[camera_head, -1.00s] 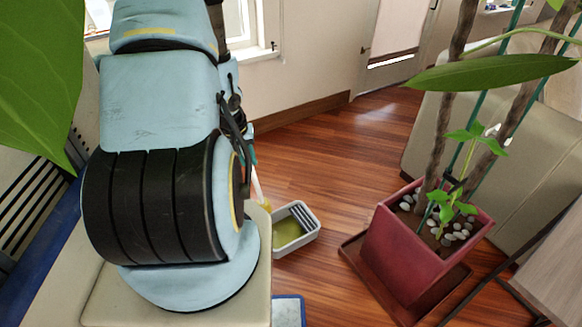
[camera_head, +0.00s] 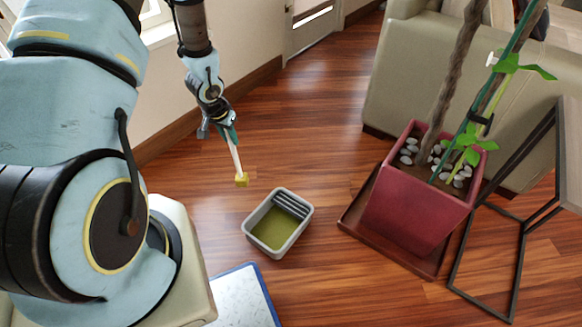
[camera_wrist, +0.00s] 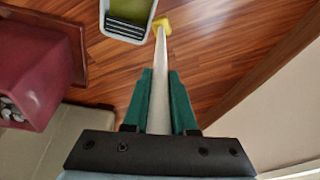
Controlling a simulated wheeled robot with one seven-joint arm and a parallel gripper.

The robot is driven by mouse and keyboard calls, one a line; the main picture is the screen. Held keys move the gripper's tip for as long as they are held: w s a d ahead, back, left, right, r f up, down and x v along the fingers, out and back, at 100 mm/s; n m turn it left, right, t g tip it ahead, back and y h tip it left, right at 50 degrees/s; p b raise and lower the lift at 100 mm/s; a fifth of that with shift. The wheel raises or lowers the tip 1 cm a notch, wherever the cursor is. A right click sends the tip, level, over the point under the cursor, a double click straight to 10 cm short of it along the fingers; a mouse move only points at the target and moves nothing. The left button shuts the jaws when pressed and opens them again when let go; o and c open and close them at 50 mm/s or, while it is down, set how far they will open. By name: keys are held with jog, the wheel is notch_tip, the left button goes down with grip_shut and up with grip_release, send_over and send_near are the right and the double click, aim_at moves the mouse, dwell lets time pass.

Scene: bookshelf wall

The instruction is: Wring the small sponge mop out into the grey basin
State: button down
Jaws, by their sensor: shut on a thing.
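The small sponge mop has a white handle (camera_head: 234,155) and a yellow sponge head (camera_head: 241,180). My gripper (camera_head: 227,133) is shut on the handle, and the mop hangs down at a slight tilt. In the wrist view the green fingers of my gripper (camera_wrist: 160,100) lie on both sides of the handle (camera_wrist: 160,65), with the yellow head (camera_wrist: 161,22) at its far end. The grey basin (camera_head: 249,237) stands on the floor to the right of and below the head in the head view. It holds yellowish-green liquid and has a ribbed wringing grid (camera_head: 291,206) at its far end. The head is outside the basin.
A red planter (camera_head: 412,210) with a plant and white pebbles stands on a tray right of the basin. A dark metal frame (camera_head: 515,265) stands farther right, before a beige sofa (camera_head: 410,70). A blue-edged white board (camera_head: 240,300) lies in front. Wooden floor beyond the basin is clear.

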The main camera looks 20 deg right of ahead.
jog(key=s+d+f+m+b, duration=0.35)
jog(key=d+f, duration=0.25)
jog(key=d, duration=0.3)
jog(key=s+d+f+m+b, duration=0.2)
jog(key=d+f+m+b, duration=0.15)
jog(key=d+f, duration=0.45)
jog(key=s+b+x, duration=0.1)
jog(key=b+x, duration=0.6)
jog(key=x, duration=0.1)
jog(key=shift+s+h+b, duration=0.3)
jog(key=shift+s+b, duration=0.1)
jog(key=shift+s, duration=0.15)
jog(key=shift+d+f, duration=0.1)
jog(key=shift+f, duration=0.4)
dwell(0.5)
dwell(0.6)
notch_tip(320, 180, up, 11)
jog(key=p, duration=0.9)
jog(key=shift+r, duration=0.15)
jog(key=shift+w, duration=0.1)
